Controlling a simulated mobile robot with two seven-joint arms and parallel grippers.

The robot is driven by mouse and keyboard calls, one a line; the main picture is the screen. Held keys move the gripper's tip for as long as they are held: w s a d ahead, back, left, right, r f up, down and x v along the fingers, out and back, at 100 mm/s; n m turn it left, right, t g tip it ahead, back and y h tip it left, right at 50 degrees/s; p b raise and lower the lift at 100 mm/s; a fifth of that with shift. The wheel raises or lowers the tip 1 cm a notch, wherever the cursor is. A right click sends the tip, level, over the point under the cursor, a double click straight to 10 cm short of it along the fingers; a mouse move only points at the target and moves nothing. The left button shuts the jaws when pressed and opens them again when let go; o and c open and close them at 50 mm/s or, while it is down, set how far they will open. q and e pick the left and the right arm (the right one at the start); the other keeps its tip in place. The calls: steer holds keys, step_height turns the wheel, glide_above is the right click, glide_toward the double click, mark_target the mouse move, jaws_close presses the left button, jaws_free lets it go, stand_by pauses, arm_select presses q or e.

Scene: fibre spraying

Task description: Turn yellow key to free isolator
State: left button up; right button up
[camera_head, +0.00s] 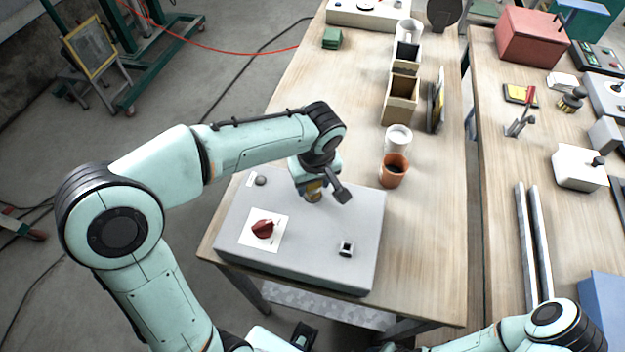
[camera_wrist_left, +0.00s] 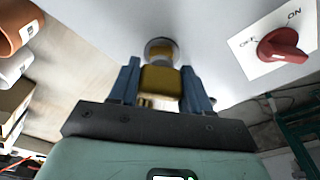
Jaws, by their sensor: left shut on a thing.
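The yellow key (camera_wrist_left: 160,82) sits in a round lock on the top of a grey box (camera_head: 290,240). My left gripper (camera_head: 314,190) is over the far part of the box with its fingers down on the key. In the left wrist view the two blue fingers (camera_wrist_left: 153,88) stand on either side of the key, shut on it. A red isolator knob (camera_head: 263,228) on a white plate sits at the box's left; in the left wrist view the knob (camera_wrist_left: 282,47) lies beside ON and OFF lettering.
A terracotta pot (camera_head: 393,172) and a white cup (camera_head: 398,139) stand just right of the box. Wooden bins (camera_head: 401,97) stand behind them. A small black-topped square part (camera_head: 346,249) is on the box's right. The table's left middle is clear.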

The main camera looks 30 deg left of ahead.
arm_select(q)
steer(key=m, duration=0.2)
steer(key=shift+m, duration=0.3)
steer(key=m+h, duration=0.1)
steer(key=m, duration=0.3)
steer(key=shift+t+p, duration=0.3)
steer(key=o, duration=0.7)
steer(key=shift+m, duration=0.4)
steer(key=o, duration=0.4)
arm_select(e)
steer(key=shift+w+r, duration=0.2)
steer(key=shift+r, duration=0.2)
arm_select(q)
steer(key=shift+r, duration=0.1)
steer(key=r, duration=0.4)
steer(key=s+r+p, duration=0.1)
steer(key=r, duration=0.3)
steer(key=s+r, duration=0.1)
steer(key=r, duration=0.4)
steer(key=shift+d+p, duration=0.15)
steer(key=shift+p, duration=0.15)
arm_select(e)
steer(key=shift+w+r, duration=0.65)
steer(key=shift+r, duration=0.35)
steer(key=shift+s, duration=0.1)
